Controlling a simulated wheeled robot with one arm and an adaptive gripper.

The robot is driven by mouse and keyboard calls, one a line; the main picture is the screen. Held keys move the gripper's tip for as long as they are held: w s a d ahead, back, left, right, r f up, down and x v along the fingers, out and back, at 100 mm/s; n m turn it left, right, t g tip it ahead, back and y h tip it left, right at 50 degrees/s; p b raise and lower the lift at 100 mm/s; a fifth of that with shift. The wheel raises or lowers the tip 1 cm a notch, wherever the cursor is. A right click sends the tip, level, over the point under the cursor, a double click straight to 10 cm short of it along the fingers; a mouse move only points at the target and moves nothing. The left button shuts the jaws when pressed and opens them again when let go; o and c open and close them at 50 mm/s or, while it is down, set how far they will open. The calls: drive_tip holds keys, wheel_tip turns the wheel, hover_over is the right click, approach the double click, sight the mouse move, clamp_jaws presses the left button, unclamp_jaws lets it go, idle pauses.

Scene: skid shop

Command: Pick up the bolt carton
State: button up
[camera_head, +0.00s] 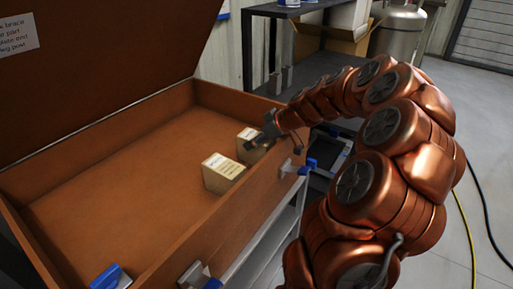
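Two small pale cartons with printed labels stand on the floor of an open brown chest (110,160), near its right wall. The nearer carton (222,172) is in plain view, with dark print on its side. I cannot read either label, so I cannot tell which one is the bolt carton.
The raised lid (105,55) stands at the upper left. Blue-handled latches (305,166) sit along the chest's outer wall. A dark shelf (290,12), a cardboard box (347,40) and a metal tank (399,32) stand behind. The chest's left floor is clear.

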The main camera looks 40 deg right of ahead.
drive_tip(key=shift+w+a+f, duration=0.1)
drive_tip(key=shift+f, duration=0.05)
drive_tip(key=c, duration=1.7)
